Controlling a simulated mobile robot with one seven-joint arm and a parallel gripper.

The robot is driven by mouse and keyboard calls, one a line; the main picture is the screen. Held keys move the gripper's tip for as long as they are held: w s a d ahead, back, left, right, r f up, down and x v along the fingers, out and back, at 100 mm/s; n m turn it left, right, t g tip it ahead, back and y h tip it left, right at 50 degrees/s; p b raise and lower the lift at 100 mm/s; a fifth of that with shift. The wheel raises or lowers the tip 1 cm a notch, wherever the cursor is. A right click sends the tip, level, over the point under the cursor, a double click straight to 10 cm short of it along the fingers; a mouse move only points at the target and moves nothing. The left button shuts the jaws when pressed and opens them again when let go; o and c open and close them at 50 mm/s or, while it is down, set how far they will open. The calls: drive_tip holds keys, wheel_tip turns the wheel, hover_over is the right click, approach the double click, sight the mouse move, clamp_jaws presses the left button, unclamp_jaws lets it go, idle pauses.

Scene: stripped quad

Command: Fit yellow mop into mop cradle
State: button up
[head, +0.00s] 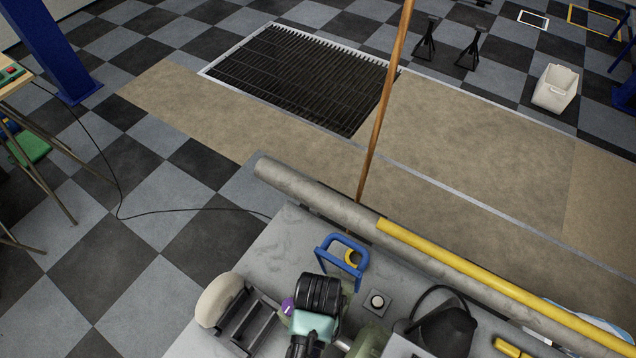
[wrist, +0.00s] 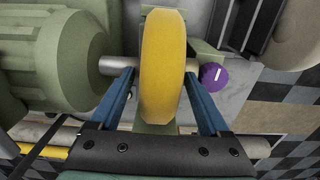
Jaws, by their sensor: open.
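The yellow mop (wrist: 162,60) is a thick yellow disc on a metal spindle (wrist: 117,64) that comes out of a green motor housing (wrist: 50,60). My gripper (wrist: 162,77) is open, with one blue finger on each side of the mop and a visible gap on both sides. In the head view my wrist hides the mop and the fingers. A dark slotted rack (head: 247,318), apparently the mop cradle, stands on the bench left of my wrist, with a pale rounded piece (head: 218,300) at its left end. The rack also shows at the wrist view's top right (wrist: 260,20).
A purple knob (wrist: 214,75) is close beside the right finger. On the grey bench (head: 275,250) are a blue frame (head: 341,262), a small button box (head: 377,302) and a black hooded object (head: 445,325). A roll and yellow bar (head: 470,268) line the far edge. A wooden pole (head: 385,110) rises beyond.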

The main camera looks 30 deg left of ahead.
wheel_tip(320, 180, up, 11)
drive_tip(key=shift+r+b, duration=0.1)
drive_tip(key=shift+b, duration=0.25)
drive_tip(key=shift+r, duration=0.2)
idle(0.4)
